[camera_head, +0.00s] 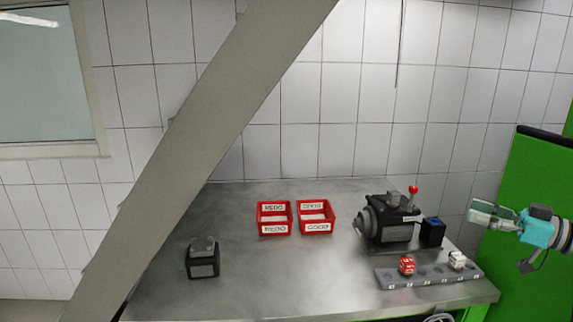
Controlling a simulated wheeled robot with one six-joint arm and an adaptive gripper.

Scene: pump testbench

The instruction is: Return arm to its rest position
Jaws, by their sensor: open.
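My gripper (476,211) is at the right of the view, on the end of my arm with its teal wrist part (537,231). It points left, just off the right end of the steel table (240,285), above table height. It is open, and I see nothing between its fingers. Most of my arm is out of view to the right.
A black pump testbench (390,225) with a red-knobbed lever stands near my gripper, a dark box (432,233) beside it. In front, a numbered rack (430,277) holds a red part (407,265) and a white part (457,260). Red REDO (274,229) and GOOD (318,227) bins stand mid-table.

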